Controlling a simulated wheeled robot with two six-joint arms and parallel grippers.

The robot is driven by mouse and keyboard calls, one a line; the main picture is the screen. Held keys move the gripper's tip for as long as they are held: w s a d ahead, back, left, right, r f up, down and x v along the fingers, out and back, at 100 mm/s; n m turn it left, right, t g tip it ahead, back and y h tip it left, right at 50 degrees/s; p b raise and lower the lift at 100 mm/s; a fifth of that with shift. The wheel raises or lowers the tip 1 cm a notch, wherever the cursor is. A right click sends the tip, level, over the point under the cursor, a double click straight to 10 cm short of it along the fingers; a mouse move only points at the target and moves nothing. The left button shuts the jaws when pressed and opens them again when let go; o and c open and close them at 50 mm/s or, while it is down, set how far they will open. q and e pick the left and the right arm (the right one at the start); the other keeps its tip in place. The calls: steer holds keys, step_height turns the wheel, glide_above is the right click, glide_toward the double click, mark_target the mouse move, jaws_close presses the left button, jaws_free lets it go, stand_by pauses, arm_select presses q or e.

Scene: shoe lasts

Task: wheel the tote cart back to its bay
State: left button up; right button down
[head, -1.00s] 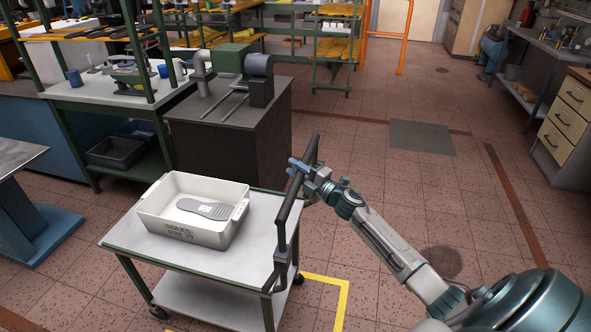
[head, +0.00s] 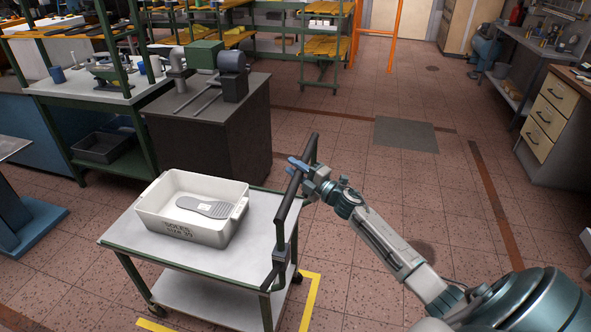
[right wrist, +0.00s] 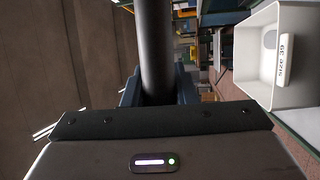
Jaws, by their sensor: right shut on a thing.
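The tote cart (head: 120,237) has a pale grey top, green legs and castors, and stands in the lower middle of the head view. A white tote (head: 172,224) marked "SOLES SIZE 39" sits on its top with a grey sole (head: 216,207) inside; the tote also shows in the right wrist view (right wrist: 255,70). My right gripper (head: 304,170) is shut on the cart's dark push handle (head: 287,207), which runs between its fingers in the right wrist view (right wrist: 156,50). Yellow floor lines (head: 311,300) show beside and partly under the cart. My left gripper is out of view.
A dark cabinet with a machine (head: 215,130) stands just behind the cart. A green-framed workbench (head: 85,90) is at the left and a drawer unit (head: 550,120) at the right. A blue pedestal base (head: 35,225) is left of the cart. The tiled floor at centre right is clear.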

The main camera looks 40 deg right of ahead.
steer(key=shift+s+d+f, duration=0.1)
steer(key=shift+d+f, duration=0.05)
steer(key=shift+f, duration=0.2)
steer(key=c, duration=1.5)
jaws_free()
steer(key=shift+s, duration=0.1)
steer(key=o, duration=0.3)
steer(key=shift+s+d+r, duration=0.15)
steer(key=shift+s+d, duration=0.1)
steer(key=shift+o, duration=0.2)
steer(key=shift+s+d+r, duration=0.15)
steer(key=shift+s+d, duration=0.05)
steer(key=shift+d, duration=0.05)
steer(key=shift+w+a, duration=0.1)
steer(key=shift+a, duration=0.1)
steer(key=shift+s+f+b, duration=0.2)
steer(key=shift+f+b, duration=0.05)
steer(key=shift+b, duration=0.05)
steer(key=b+v, duration=0.3)
steer(key=v, duration=0.7)
steer(key=shift+s+d, duration=0.2)
steer(key=shift+s, duration=0.05)
